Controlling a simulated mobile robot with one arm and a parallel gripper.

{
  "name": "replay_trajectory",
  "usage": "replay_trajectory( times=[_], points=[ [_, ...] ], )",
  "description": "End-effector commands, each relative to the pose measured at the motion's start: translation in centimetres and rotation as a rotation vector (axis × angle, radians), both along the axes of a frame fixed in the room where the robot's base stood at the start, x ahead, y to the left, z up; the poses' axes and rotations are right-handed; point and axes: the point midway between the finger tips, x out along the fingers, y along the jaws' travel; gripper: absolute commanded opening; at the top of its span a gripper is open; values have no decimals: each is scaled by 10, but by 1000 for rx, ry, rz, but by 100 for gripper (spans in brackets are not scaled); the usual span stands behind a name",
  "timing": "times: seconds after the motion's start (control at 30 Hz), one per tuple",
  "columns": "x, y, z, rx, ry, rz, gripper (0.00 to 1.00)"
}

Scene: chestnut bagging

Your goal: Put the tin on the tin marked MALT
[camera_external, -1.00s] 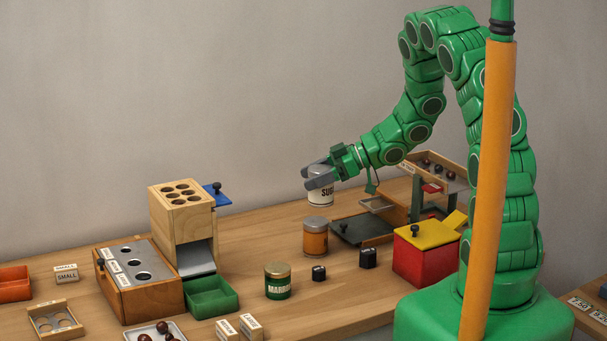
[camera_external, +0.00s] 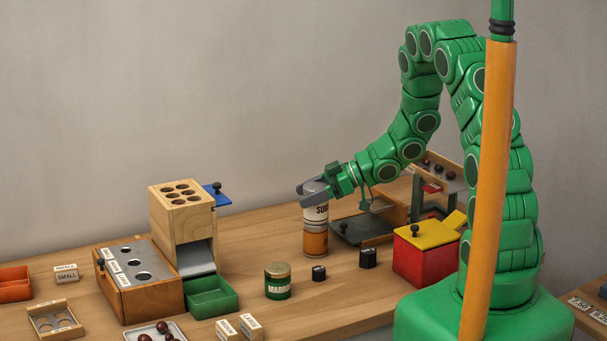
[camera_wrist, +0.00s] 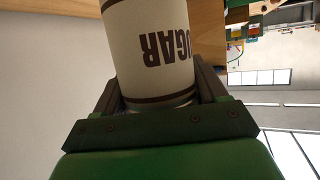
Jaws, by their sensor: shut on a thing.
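My gripper (camera_external: 313,192) is shut on a white tin (camera_external: 317,211) with dark SUGAR lettering. In the wrist view the same tin (camera_wrist: 150,50) sits between the two fingers, its lettering upside down in that picture. In the external view the white tin is upright and directly above the orange tin (camera_external: 315,244), lined up with it. Its lower end meets or nearly meets the orange tin's top; I cannot tell whether they touch. No MALT lettering is readable on the orange tin from here. A green tin (camera_external: 278,283) with a gold lid and a partly readable label stands apart, nearer the front.
A dark flat tray (camera_external: 361,230) lies close behind. A green open box (camera_external: 211,300) and a wooden dispenser (camera_external: 184,225) stand left. Bare table lies between.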

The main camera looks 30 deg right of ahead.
Motion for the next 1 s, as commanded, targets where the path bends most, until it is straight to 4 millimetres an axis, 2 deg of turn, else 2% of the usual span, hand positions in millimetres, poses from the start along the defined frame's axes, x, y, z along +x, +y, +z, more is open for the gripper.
replay_trajectory(
  times=[0.27, 0.3, 0.47, 0.83, 1.0],
  points=[
    [0, 0, -2, -1, 0, 0, 29],
    [0, 0, -3, -1, 0, 1, 73],
    [0, 0, -2, -1, 0, 0, 97],
    [0, 0, 1, -1, -2, 0, 97],
    [-4, -12, 6, -4, -2, -2, 97]
  ],
)
